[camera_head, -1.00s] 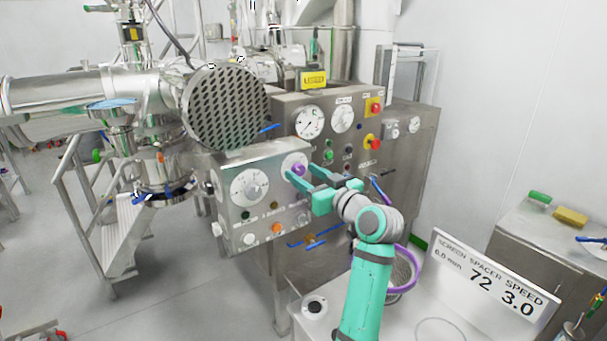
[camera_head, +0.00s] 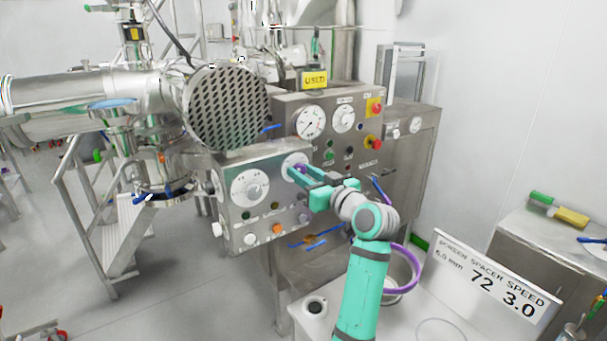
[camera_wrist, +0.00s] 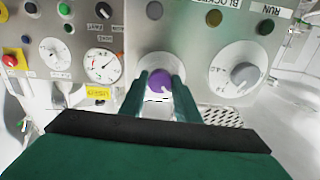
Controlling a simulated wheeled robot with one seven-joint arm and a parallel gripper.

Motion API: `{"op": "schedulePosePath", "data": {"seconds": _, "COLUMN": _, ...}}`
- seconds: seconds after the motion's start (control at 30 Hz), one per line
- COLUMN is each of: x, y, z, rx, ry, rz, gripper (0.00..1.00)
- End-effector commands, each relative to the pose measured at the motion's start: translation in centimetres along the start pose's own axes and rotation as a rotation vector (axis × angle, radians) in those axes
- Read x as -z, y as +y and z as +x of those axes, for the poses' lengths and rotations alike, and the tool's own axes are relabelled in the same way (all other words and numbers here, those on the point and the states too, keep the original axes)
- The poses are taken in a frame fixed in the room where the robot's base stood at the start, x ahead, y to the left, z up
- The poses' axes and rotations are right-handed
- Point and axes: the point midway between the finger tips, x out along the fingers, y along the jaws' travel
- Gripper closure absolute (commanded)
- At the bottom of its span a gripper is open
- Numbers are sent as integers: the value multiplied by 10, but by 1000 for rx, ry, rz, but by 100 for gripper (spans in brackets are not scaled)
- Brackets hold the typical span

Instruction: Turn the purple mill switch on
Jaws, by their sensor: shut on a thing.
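The purple mill switch (camera_wrist: 159,85) is a round knob on a white dial plate, on the front of the steel control box (camera_head: 290,225). In the wrist view my gripper (camera_wrist: 160,80) has one teal finger on each side of the purple knob and is shut on it. In the head view my gripper (camera_head: 295,171) reaches the box's upper right corner from the right, and its fingers hide most of the knob. The knob's pointer is hard to read in both views.
A larger grey dial (camera_head: 250,188) sits left of the switch, with an orange button (camera_head: 276,229) below. A panel with gauges and red emergency buttons (camera_head: 374,142) stands behind. A sign reading 72 and 3.0 (camera_head: 490,275) and a purple-rimmed ring (camera_head: 414,262) are at the right.

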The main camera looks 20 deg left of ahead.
Motion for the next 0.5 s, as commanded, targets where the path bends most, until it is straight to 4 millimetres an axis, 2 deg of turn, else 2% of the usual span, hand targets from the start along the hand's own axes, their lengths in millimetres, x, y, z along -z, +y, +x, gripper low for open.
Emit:
{"op": "schedulePosePath", "data": {"seconds": 0.27, "x": 0, "y": 0, "z": 0, "rx": 0, "ry": 0, "rz": 177, "gripper": 93}}
{"op": "schedulePosePath", "data": {"seconds": 0.5, "x": 0, "y": 0, "z": 0, "rx": 0, "ry": 0, "rz": 402, "gripper": 93}}
